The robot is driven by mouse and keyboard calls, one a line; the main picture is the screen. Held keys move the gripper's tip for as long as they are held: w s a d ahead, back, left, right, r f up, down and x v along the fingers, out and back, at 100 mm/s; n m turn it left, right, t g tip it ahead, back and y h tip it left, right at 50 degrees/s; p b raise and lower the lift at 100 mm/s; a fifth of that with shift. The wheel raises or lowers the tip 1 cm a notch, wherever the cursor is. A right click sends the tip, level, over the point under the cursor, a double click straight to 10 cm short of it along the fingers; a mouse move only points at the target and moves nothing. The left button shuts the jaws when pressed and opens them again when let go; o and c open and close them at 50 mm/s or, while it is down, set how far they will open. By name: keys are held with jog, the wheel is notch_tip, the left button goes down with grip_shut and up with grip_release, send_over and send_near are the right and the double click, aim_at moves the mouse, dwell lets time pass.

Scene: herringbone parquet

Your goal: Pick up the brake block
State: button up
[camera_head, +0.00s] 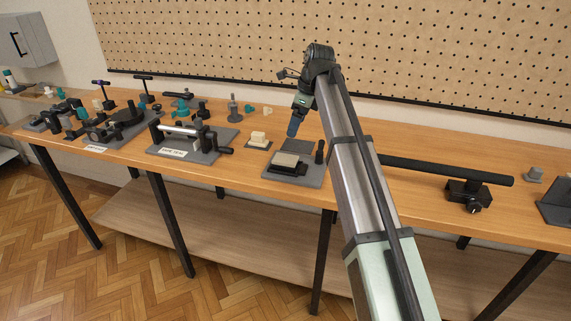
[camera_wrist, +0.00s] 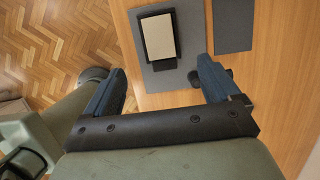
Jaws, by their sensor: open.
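A block with a pale tan top and a black lower part (camera_head: 287,160) lies on a grey plate (camera_head: 300,180) on the bench. It looks like the brake block, but I cannot be sure of the name. In the wrist view the same block (camera_wrist: 160,37) lies on the grey plate (camera_wrist: 169,79), ahead of my gripper (camera_wrist: 161,66). My gripper (camera_head: 293,127) is above the plate in the head view, with blue fingers pointing down. In the wrist view its fingers are wide apart with nothing between them. It does not touch the block.
A black upright post (camera_head: 320,151) stands at the plate's right side. A cream block (camera_head: 258,137) sits on a smaller dark plate to the left. A clamp-like fixture (camera_head: 185,137) and several tools stand further left. A long dark bar (camera_head: 445,170) lies at right.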

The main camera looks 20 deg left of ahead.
send_over(286, 158)
jog(key=d, duration=0.1)
notch_tip(286, 158, down, 8)
jog(key=shift+s+d, duration=0.1)
jog(key=shift+d+x, duration=0.15)
jog(key=shift+x, duration=1.2)
jog(key=shift+d+x, duration=0.15)
jog(key=shift+x, duration=1.15)
jog(key=shift+f, duration=0.1)
jog(key=c, duration=1.4)
